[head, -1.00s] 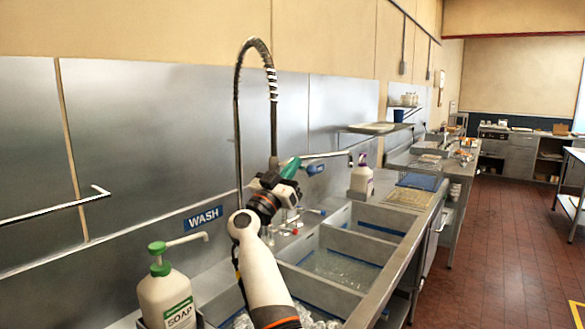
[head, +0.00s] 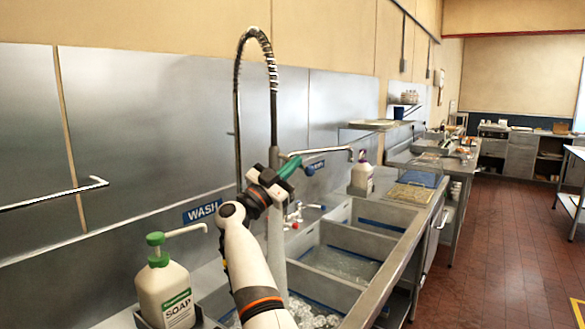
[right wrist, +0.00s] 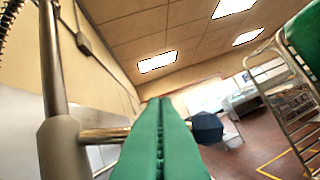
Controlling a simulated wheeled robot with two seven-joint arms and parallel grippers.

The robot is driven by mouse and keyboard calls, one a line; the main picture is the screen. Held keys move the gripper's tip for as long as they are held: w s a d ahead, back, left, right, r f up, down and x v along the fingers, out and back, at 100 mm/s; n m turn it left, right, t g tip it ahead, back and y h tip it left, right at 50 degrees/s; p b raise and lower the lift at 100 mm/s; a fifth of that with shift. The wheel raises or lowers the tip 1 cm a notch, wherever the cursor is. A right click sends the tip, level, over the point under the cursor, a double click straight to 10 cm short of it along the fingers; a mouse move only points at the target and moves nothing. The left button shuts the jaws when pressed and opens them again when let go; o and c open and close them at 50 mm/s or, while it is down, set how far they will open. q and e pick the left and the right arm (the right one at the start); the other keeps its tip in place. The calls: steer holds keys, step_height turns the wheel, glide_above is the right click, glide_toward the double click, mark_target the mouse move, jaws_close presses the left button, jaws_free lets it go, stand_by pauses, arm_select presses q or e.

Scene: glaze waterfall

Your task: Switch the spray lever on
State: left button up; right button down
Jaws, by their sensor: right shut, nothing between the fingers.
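The tall spray unit (head: 236,110) rises from the sink with an arched, spring-wrapped hose. Its lever looks like the short rod with a dark blue knob (head: 309,171) just right of my right gripper (head: 290,166). In the right wrist view the rod leaves the upright pipe (right wrist: 52,85), passes behind my green fingers (right wrist: 160,140) and ends in the blue knob (right wrist: 207,128). My right gripper is shut and empty, close to the rod; whether it touches cannot be told. A pale, water-like column (head: 277,245) runs down below the gripper. My left gripper is not in view.
A soap bottle (head: 165,290) stands at the front left. Small taps with red and blue ends (head: 297,220) sit behind the basins. A swing spout (head: 325,151) and a white bottle (head: 362,177) are to the right. The sink basin (head: 345,250) lies below.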

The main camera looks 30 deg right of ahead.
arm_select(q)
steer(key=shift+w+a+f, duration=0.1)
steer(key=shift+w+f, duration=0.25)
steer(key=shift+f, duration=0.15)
arm_select(e)
steer(key=f+m+g, duration=0.1)
steer(key=m, duration=0.1)
steer(key=w+f+m+g, duration=0.1)
steer(key=m, duration=0.1)
steer(key=shift+a, duration=0.15)
steer(key=shift+f, duration=0.1)
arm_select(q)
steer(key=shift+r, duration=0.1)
